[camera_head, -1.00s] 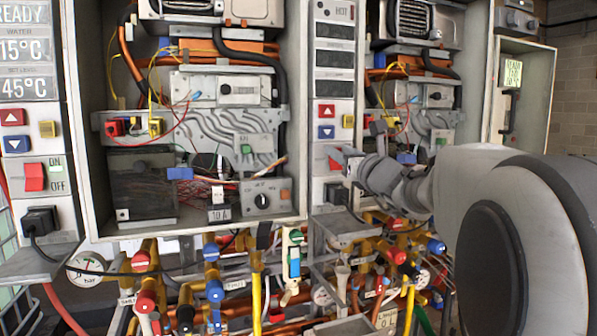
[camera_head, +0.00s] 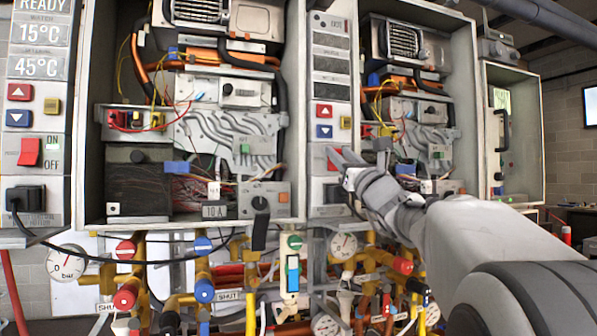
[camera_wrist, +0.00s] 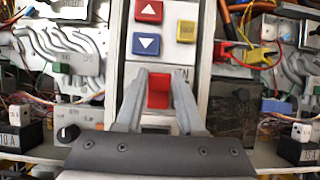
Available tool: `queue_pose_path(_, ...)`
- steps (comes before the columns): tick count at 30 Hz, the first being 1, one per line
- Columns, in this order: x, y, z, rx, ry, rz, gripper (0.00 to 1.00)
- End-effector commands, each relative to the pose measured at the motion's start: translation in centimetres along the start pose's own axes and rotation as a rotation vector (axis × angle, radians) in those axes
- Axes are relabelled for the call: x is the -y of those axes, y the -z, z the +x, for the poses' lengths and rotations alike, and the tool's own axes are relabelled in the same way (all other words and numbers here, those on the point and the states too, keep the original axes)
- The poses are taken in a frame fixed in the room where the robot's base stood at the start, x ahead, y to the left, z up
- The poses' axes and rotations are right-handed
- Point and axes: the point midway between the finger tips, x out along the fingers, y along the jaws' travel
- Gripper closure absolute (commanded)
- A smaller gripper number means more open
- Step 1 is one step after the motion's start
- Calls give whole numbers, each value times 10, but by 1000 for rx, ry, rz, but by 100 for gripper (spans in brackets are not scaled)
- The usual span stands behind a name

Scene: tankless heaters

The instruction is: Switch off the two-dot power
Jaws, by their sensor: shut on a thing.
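The red power rocker switch (camera_wrist: 158,90) sits on the middle control panel, below the arrow buttons. My gripper (camera_wrist: 158,77) is at this switch, one finger on each side, shut on it. In the head view my gripper (camera_head: 343,162) covers part of the red switch (camera_head: 330,158). The middle panel's displays (camera_head: 331,65) look dark. The left panel has its own red switch (camera_head: 29,152), marked ON and OFF, and its displays (camera_head: 38,50) are lit. Pale dotted cubes (camera_wrist: 300,131) appear in the wrist view; their dots are too small to count surely.
Red up (camera_wrist: 149,10), blue down (camera_wrist: 146,44) and yellow (camera_wrist: 186,31) buttons lie just above the fingers. Open heater cabinets with loose wires flank the panel. Gauges (camera_head: 66,263), pipes and coloured valves crowd the space below.

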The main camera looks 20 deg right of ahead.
Motion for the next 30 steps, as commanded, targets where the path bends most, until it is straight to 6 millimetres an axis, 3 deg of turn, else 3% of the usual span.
queue_pose_path(22,0,0,0,42,-1,0,100)
queue_pose_path(23,0,0,0,42,-1,0,61)
queue_pose_path(27,0,0,-1,42,-1,0,36)
queue_pose_path(30,0,1,-1,41,-1,0,32)
